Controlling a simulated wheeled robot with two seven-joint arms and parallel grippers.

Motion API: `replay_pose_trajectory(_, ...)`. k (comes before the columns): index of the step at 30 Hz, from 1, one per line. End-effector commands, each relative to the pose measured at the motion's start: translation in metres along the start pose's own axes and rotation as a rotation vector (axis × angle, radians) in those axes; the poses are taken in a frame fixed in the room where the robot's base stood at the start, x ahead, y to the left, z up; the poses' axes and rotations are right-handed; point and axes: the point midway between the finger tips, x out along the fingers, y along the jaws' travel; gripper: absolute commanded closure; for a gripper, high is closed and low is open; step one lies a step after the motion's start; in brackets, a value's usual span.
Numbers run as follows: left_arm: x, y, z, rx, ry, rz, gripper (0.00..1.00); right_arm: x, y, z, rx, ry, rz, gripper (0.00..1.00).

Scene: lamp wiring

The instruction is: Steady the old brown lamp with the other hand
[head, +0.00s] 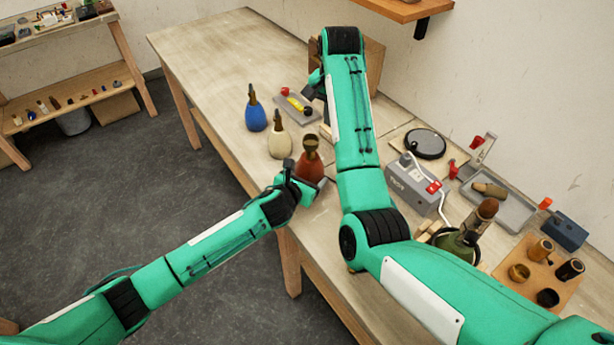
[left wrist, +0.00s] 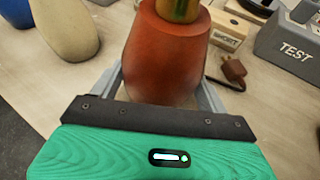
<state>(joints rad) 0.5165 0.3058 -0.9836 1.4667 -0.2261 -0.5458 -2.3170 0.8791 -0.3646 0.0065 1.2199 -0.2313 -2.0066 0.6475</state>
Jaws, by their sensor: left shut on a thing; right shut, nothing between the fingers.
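The old brown lamp (head: 309,167), a reddish-brown rounded base with a brass-coloured neck, stands upright near the table's front edge in the head view. My left gripper (head: 305,184) is shut on its lower body. In the left wrist view the lamp (left wrist: 165,55) fills the middle, with the grey fingers of the left gripper (left wrist: 158,92) on either side; its top is cut off. My right gripper (head: 316,86) is shut and empty, behind the lamp near the small tray, partly hidden by my right forearm.
A cream lamp (head: 279,142) and a blue lamp (head: 256,114) stand left of the brown one. A grey tray (head: 310,117) holds small tools. Right of my arm are a grey test box (head: 409,190), a green lamp (head: 455,246) and a wooden board (head: 526,282) with cups. The table's far-left end (head: 205,45) is clear.

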Motion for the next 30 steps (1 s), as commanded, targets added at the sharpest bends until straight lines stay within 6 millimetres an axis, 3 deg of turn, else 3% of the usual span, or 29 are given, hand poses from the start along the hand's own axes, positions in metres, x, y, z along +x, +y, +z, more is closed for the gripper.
replay_pose_trajectory(1,0.0,0.0,0.003,0.0,-0.004,-0.001,0.5,-0.011,-0.024,0.018,-0.027,-0.017,-0.039,1.0)
replay_pose_trajectory(11,0.0,0.0,0.003,0.0,-0.004,-0.001,0.5,-0.012,-0.024,0.018,-0.027,-0.016,-0.04,1.0)
replay_pose_trajectory(12,0.0,0.0,0.003,0.0,-0.004,-0.001,0.19,-0.012,-0.024,0.018,-0.027,-0.016,-0.04,1.0)
replay_pose_trajectory(15,0.0,0.0,0.002,0.0,-0.003,-0.001,0.0,-0.012,-0.024,0.018,-0.027,-0.017,-0.04,1.0)
replay_pose_trajectory(24,-0.002,0.0,0.001,0.0,-0.001,0.0,0.0,-0.01,-0.024,0.018,-0.026,-0.019,-0.039,1.0)
replay_pose_trajectory(30,-0.02,0.0,0.0,0.002,-0.001,-0.001,0.0,-0.009,-0.024,0.019,-0.026,-0.02,-0.038,1.0)
